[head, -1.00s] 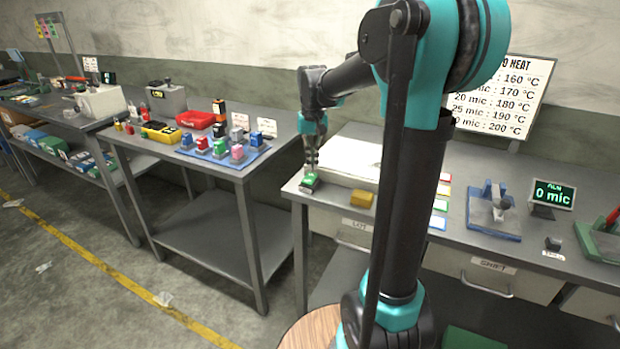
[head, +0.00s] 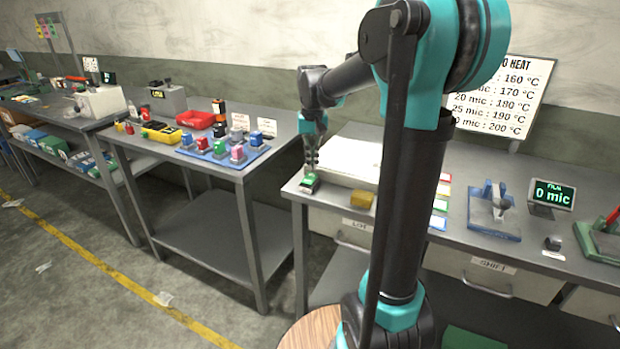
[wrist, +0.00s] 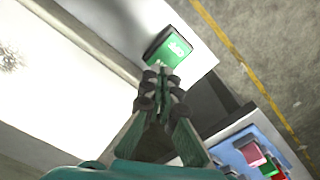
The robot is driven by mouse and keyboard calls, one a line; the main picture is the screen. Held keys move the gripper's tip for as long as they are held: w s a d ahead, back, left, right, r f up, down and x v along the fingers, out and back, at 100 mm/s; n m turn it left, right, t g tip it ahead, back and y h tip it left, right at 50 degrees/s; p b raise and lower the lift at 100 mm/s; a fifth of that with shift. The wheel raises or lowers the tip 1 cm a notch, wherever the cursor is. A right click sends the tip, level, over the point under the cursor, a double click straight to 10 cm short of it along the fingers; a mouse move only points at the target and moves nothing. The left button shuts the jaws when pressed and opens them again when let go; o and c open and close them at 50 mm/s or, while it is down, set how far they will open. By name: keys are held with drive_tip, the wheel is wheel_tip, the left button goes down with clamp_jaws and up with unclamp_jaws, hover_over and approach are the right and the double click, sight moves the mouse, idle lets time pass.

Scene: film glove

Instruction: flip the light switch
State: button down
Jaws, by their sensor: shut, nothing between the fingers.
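A small green switch-like block with white lettering (head: 310,184) sits at the front left corner of the right-hand bench. It also shows in the wrist view (wrist: 170,50), on the pale bench top beside a large white panel. I cannot read its lettering or tell which way it is set. My gripper (head: 312,169) points down at the block from above. In the wrist view its fingers (wrist: 164,76) are together and empty, with their tips close to the block's near edge. I cannot tell whether they touch it.
The white panel (head: 350,158) lies right of the block, with a yellow block (head: 361,199) in front. A gap separates this bench from the left bench, which holds a blue tray (head: 244,160) of coloured stamp-like items. A blue stand (head: 493,230) and display (head: 551,195) are farther right.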

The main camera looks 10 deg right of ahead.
sight(312, 174)
drive_tip(key=shift+f, duration=1.2)
idle(0.6)
drive_tip(key=shift+r, duration=3.55)
